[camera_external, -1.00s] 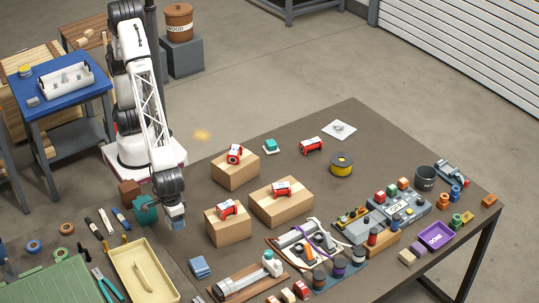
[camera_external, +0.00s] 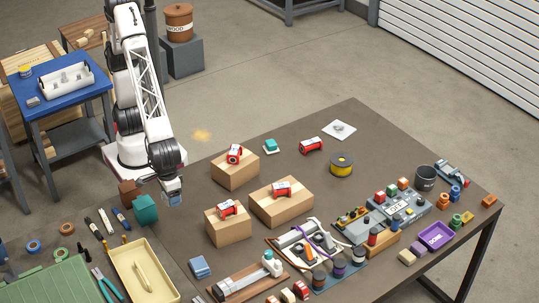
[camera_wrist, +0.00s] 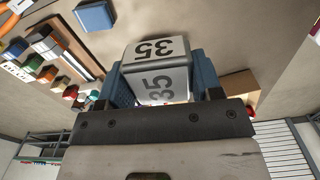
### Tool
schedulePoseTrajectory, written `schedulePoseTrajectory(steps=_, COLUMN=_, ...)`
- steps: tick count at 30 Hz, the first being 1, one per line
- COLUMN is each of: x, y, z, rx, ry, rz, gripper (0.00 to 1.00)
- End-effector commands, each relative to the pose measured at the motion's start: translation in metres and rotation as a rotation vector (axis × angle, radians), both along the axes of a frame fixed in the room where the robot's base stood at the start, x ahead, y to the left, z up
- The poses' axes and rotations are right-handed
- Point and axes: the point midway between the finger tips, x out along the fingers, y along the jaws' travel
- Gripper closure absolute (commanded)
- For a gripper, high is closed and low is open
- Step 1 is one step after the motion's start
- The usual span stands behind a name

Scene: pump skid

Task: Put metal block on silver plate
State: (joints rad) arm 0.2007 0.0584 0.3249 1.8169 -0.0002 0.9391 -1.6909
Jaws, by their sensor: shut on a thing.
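My gripper (camera_external: 173,198) is at the left of the table, just right of a teal cube. In the wrist view its blue fingers (camera_wrist: 160,80) are shut on the metal block (camera_wrist: 155,48), a grey-white block marked 35 on two faces. In the external view the block is too small and covered to make out at the fingers. A light square plate (camera_external: 338,130), which looks like the silver plate, lies flat near the table's back corner, far right of my gripper. It has a small grey mark or part in its middle.
Cardboard boxes (camera_external: 281,207) with red-and-white parts on top stand between my gripper and the plate. A teal cube (camera_external: 146,208) is beside my gripper. A yellow-black spool (camera_external: 341,165) and a red cylinder (camera_external: 311,145) are near the plate. A cream tray (camera_external: 146,290) lies in front.

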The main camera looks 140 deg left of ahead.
Motion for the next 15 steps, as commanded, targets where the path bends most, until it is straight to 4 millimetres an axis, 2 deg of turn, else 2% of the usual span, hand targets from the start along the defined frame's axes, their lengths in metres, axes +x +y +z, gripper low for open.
schedulePoseTrajectory(steps=8, x=0.011, y=0.047, z=-0.004, rx=0.000, ry=0.002, rz=0.090, gripper=0.73)
schedulePoseTrajectory(steps=15, x=0.020, y=0.102, z=-0.003, rx=0.001, ry=0.002, rz=0.193, gripper=0.73)
